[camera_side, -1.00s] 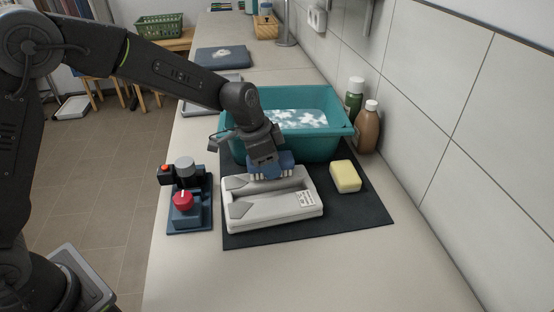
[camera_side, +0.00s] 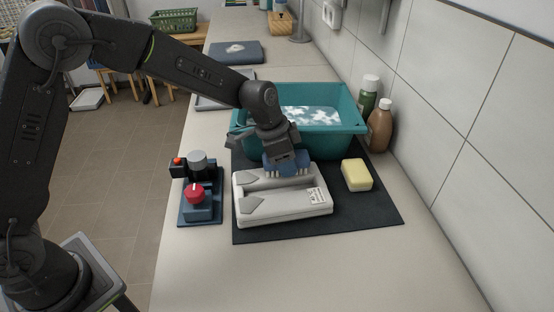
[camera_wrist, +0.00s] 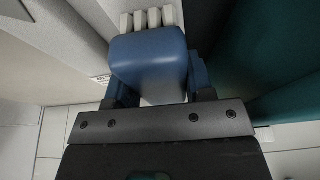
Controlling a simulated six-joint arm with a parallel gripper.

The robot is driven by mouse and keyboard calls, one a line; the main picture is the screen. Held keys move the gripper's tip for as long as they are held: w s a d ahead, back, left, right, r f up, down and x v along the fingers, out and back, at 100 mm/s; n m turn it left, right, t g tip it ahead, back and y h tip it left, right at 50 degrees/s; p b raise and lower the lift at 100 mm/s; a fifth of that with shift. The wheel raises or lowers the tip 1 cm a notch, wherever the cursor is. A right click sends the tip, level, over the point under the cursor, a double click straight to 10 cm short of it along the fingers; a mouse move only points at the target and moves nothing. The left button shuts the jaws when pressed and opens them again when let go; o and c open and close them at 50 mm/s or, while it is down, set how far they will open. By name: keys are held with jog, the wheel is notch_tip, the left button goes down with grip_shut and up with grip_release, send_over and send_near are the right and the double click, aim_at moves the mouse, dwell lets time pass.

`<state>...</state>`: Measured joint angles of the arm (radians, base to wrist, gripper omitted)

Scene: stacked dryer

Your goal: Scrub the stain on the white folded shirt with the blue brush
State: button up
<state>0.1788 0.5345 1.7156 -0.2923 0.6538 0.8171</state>
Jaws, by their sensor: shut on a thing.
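My gripper (camera_side: 283,150) is shut on the blue brush (camera_side: 288,164), whose pale bristles point down. In the wrist view the blue brush (camera_wrist: 150,58) sits between the fingers, with white bristle tufts at its far end. The brush is over the back part of a white block-like item (camera_side: 285,212) on the dark mat. This item has a long recess, grey triangular marks at its left and a small printed patch at its right. I cannot tell whether it is the folded shirt, or whether the bristles touch it. A dark blue folded cloth with a white patch (camera_side: 236,52) lies farther back.
A teal basin (camera_side: 345,118) with foamy water stands behind the brush. A yellow sponge (camera_side: 357,174) lies at the right, with a brown bottle (camera_side: 380,126) by the wall. A red-knobbed device (camera_side: 196,197) stands at the left. The front counter is clear.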

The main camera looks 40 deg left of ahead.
aim_at(305, 153)
jog(key=shift+w+d+f, duration=0.1)
jog(key=shift+w+d, duration=1.25)
jog(key=shift+w, duration=0.25)
jog(key=shift+r, duration=3)
jog(key=shift+r, duration=1.45)
jog(key=shift+f, duration=0.1)
jog(key=shift+f, duration=3.3)
